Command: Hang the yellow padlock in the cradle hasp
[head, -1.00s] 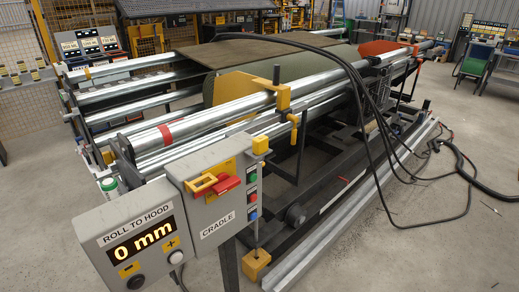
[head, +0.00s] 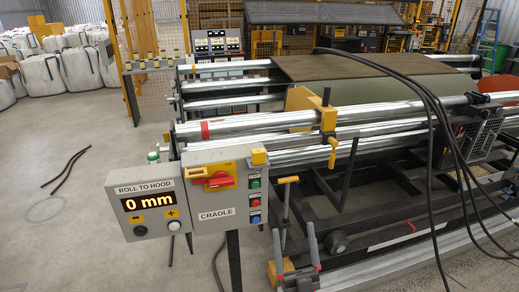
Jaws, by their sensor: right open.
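A grey control box marked CRADLE (head: 216,216) stands at the middle left. On its front is a yellow plate with a red handle (head: 221,183), which lies level; a yellow bar shows at its left. I take this for the cradle hasp, but its opening is too small to make out. A small yellow block (head: 258,157) sits at the box's top right corner. It may be the yellow padlock; I see no clear shackle. My right gripper (head: 294,234) is at the bottom edge, open and empty, below and right of the box. My left gripper is not in view.
A display box (head: 150,209) reading 0 mm adjoins the cradle box. A T-handled tool (head: 288,181) stands upright behind my right gripper. Steel rollers (head: 250,126) and a frame fill the right. Black cables (head: 430,110) hang there. The floor at left is mostly clear.

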